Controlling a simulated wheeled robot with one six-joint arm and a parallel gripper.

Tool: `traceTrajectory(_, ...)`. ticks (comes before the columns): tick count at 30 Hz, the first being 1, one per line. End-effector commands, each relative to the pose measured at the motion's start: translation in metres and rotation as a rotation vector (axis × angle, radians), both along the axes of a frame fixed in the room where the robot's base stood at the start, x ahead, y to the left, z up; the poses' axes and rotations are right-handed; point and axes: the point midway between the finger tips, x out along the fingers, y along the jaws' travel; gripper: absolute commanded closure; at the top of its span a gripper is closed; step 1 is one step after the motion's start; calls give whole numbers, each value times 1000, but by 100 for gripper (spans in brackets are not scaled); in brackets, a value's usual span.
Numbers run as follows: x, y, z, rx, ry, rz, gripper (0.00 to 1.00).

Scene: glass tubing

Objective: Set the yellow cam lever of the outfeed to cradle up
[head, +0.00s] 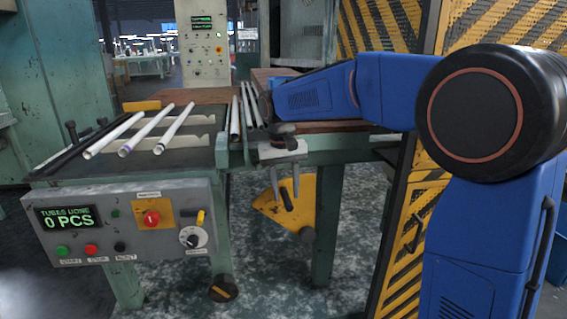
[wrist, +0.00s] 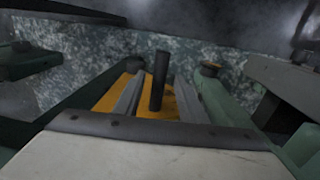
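The yellow cam lever (head: 268,207) is a yellow fan-shaped plate with a dark peg handle, hanging below the outfeed table beside a green leg. In the wrist view the dark peg handle (wrist: 158,80) stands up in front of the yellow plate (wrist: 112,97). My gripper (head: 286,190) points down at the handle. Its two grey fingers are apart, one on each side of the handle, with visible gaps in the wrist view (wrist: 157,90). My gripper body hides part of the table edge above the lever.
A control panel (head: 120,238) with buttons and a "0 PCS" display is at the left front. Three glass tubes (head: 147,132) lie on the left rack, and more tubes (head: 247,105) lie beside my wrist. A green leg (head: 326,220) stands right of the lever. A yellow-black striped guard is at right.

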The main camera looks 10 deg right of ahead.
Motion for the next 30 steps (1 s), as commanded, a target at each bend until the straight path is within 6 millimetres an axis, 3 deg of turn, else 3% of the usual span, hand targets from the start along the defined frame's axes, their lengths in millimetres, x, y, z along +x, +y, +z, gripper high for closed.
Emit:
traceTrajectory(21, 0, 11, 136, 1, -2, 1, 63)
traceTrajectory(30, 0, 13, 160, 1, 0, 1, 63)
